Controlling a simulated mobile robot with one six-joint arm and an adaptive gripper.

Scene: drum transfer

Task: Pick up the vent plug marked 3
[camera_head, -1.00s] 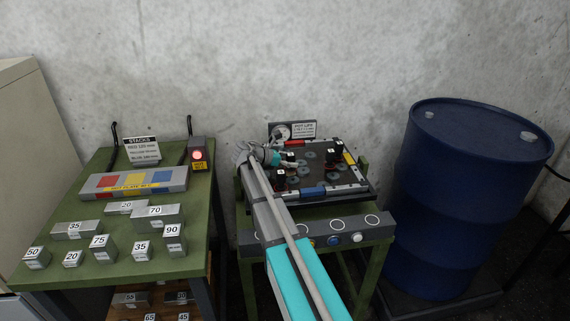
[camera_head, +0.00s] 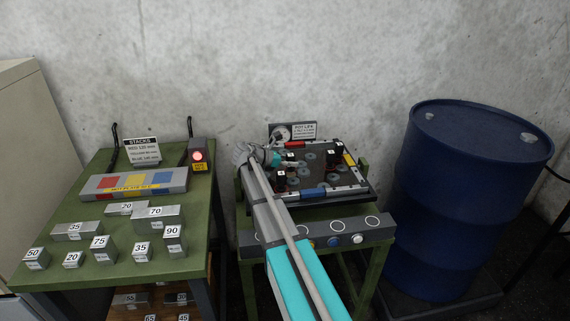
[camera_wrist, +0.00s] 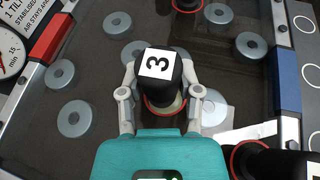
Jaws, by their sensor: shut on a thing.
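The vent plug marked 3 (camera_wrist: 158,66) is black with a white top label and stands upright in the middle of the wrist view. A red ring shows around its base. My gripper (camera_wrist: 158,90) has one finger on each side of the plug and is shut on it. Whether the plug is clear of the surface below cannot be told. In the head view my gripper (camera_head: 274,158) is over the left part of the dark tray (camera_head: 325,172), and the arm hides part of it.
Other black plugs with red rings stand nearby, one at the lower right (camera_wrist: 285,165) and one at the top edge (camera_wrist: 187,4). Several grey discs (camera_wrist: 251,45) lie around. A blue drum (camera_head: 460,190) stands to the right, and a green table (camera_head: 120,205) with numbered blocks to the left.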

